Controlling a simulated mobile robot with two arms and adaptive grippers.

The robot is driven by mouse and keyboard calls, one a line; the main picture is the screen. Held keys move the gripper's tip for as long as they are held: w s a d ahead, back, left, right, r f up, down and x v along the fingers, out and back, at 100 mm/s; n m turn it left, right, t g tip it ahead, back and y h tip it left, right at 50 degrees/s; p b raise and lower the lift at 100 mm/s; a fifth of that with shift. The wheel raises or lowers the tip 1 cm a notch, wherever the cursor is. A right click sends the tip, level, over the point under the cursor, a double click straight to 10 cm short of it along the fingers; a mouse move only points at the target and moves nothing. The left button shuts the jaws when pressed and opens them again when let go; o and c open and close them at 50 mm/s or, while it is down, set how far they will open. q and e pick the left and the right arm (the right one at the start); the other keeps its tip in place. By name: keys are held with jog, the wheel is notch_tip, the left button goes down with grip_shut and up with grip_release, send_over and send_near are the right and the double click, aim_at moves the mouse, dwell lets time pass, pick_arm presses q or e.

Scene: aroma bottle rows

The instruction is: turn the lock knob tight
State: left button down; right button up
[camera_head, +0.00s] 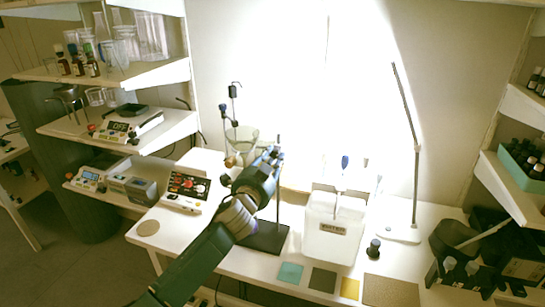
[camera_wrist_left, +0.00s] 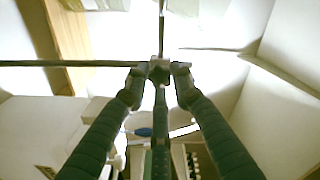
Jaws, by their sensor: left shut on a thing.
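My left gripper (camera_head: 272,154) is at the upper part of a lab stand, whose dark base plate (camera_head: 268,238) is on the bench. In the left wrist view the two fingertips (camera_wrist_left: 158,74) close from both sides on a small grey piece, the lock knob (camera_wrist_left: 158,70), where a thin horizontal rod (camera_wrist_left: 60,63) and an upright rod (camera_wrist_left: 162,25) meet. In the head view the gripper hides the knob. A glass funnel (camera_head: 243,138) hangs just left of the gripper. My right gripper is not in view.
A white container (camera_head: 332,240) stands right of the stand, with a lamp (camera_head: 415,150) beyond it. A red-and-black control box (camera_head: 188,187) is on the left. Coloured squares (camera_head: 290,272) line the bench front. A small dark knobbed object (camera_head: 374,249) stands right of the container.

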pick_arm(q)
jog(key=m, duration=0.3)
jog(key=m+p, duration=0.1)
jog(key=m, duration=0.1)
jog(key=shift+r+m, duration=0.25)
jog(key=shift+m, duration=0.05)
jog(key=m+p, duration=0.1)
jog(key=m, duration=0.4)
jog(key=shift+f+m+p, duration=0.1)
jog(key=shift+m+p, duration=0.2)
jog(key=m+p, duration=0.1)
jog(key=m, duration=0.4)
jog(key=shift+d+f+p, duration=0.1)
jog(key=shift+p, duration=0.25)
jog(key=shift+f+m+p, duration=0.2)
jog(key=shift+m+p, duration=0.5)
jog(key=shift+m, duration=1.7)
jog(key=shift+s, duration=0.1)
jog(key=shift+f, duration=0.1)
